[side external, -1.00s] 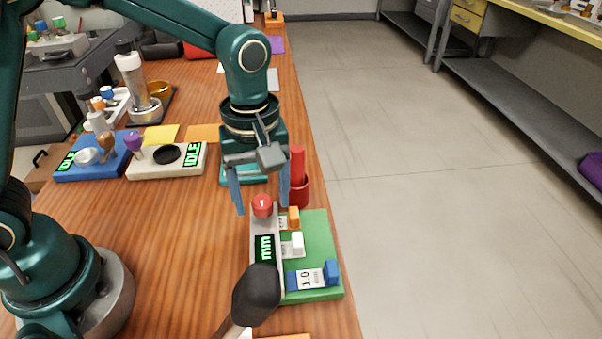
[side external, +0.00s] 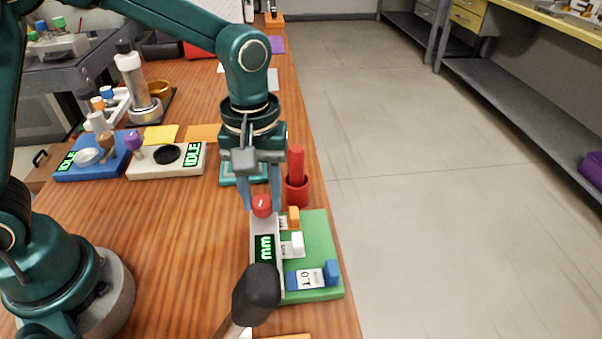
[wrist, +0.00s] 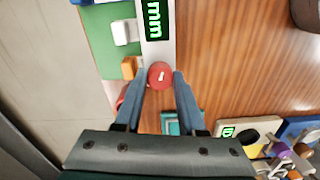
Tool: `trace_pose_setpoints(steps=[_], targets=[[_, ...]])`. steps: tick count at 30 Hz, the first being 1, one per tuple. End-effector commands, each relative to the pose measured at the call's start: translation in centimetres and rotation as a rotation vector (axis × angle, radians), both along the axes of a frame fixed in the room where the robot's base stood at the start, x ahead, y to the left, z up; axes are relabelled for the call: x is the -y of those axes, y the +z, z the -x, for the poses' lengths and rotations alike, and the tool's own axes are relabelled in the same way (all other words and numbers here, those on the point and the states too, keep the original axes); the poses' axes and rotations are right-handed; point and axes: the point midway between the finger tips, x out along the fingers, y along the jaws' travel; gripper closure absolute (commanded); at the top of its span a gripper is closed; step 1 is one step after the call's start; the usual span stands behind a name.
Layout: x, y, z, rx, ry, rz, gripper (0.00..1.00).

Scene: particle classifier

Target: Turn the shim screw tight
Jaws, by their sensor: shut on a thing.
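The shim screw is a red round knob (side external: 262,205) with a white mark on top. It stands at the far end of a grey bar on the green shim board (side external: 317,232). It also shows in the wrist view (wrist: 160,75). My gripper (side external: 261,204) points down over it. Its two blue fingers are shut on the knob, one on each side, as the wrist view shows (wrist: 160,80). The "mm" display (side external: 265,249) is lit green on the bar. How tight the screw is cannot be told.
Orange (side external: 293,215), white (side external: 297,243) and blue (side external: 332,270) blocks sit on the board. A red cylinder in a red holder (side external: 297,190) stands close right of my gripper. A black-headed tool (side external: 257,290) is in front. The wood table left of the board is clear.

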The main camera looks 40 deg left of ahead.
Motion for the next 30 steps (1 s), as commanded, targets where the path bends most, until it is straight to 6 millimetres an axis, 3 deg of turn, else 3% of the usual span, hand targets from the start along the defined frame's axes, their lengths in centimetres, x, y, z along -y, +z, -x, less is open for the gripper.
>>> trace_pose_setpoints(steps=[30], targets=[[0.03,0.1,-0.02,0.001,-0.952,0.0,1.0]])
